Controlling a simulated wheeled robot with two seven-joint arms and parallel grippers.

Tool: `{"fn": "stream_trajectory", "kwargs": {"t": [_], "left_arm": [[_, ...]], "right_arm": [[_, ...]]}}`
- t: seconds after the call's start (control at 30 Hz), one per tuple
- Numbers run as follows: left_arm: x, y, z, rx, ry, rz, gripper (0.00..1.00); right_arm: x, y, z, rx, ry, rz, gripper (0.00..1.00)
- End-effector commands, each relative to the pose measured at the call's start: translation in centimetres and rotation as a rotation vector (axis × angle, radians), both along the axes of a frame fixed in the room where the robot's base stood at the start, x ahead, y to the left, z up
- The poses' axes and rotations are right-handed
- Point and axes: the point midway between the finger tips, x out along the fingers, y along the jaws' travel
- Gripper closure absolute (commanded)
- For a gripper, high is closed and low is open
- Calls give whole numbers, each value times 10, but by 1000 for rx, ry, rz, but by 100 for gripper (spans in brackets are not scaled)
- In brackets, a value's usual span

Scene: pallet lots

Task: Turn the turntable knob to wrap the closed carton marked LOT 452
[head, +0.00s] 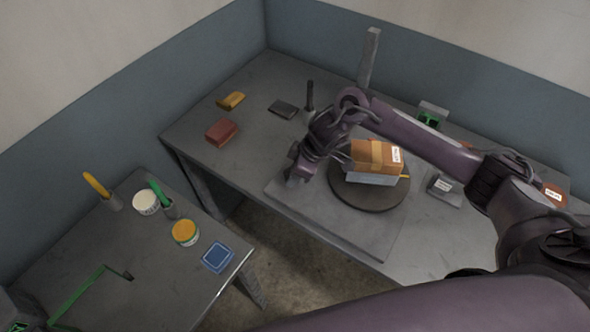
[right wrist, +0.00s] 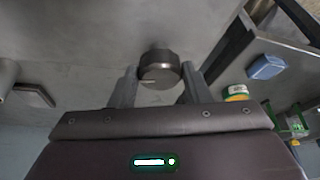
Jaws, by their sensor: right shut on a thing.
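The carton (head: 368,152) is brown and closed, with a tan tape band and a small white label too small to read. Its lower part looks pale grey; I cannot tell whether that is film. It stands on the round dark turntable (head: 347,196), set on a grey base plate (head: 360,233). My right gripper (head: 296,178) reaches down at the plate's left corner. In the right wrist view, the dark round knob (right wrist: 160,70) with a light mark line sits between the fingers, which are shut on it. The knob is mostly hidden in the head view. My left gripper is not in view.
A grey post (head: 369,60) stands behind the turntable. A labelled device (head: 444,190) is right of the turntable. The side table (head: 150,270) holds tubs and a blue box (head: 217,257).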

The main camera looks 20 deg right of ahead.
Motion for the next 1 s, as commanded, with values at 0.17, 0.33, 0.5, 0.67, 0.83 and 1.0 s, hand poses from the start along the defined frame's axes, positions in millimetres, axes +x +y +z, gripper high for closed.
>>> {"fn": "stream_trajectory", "kwargs": {"t": [0.17, 0.33, 0.5, 0.67, 0.83, 1.0], "left_arm": [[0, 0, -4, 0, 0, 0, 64], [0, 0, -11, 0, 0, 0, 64], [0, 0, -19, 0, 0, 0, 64], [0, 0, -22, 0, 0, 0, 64], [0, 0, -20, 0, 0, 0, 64], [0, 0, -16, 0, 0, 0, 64]], "right_arm": [[3, -1, 0, 0, -2, 167, 80], [4, -1, -2, 0, -1, 329, 80], [5, -1, -1, -1, -2, 491, 80], [7, -2, 0, -2, -1, 638, 80], [7, -1, 1, -1, 0, 778, 80], [8, -1, 2, -2, -1, 889, 80]]}}
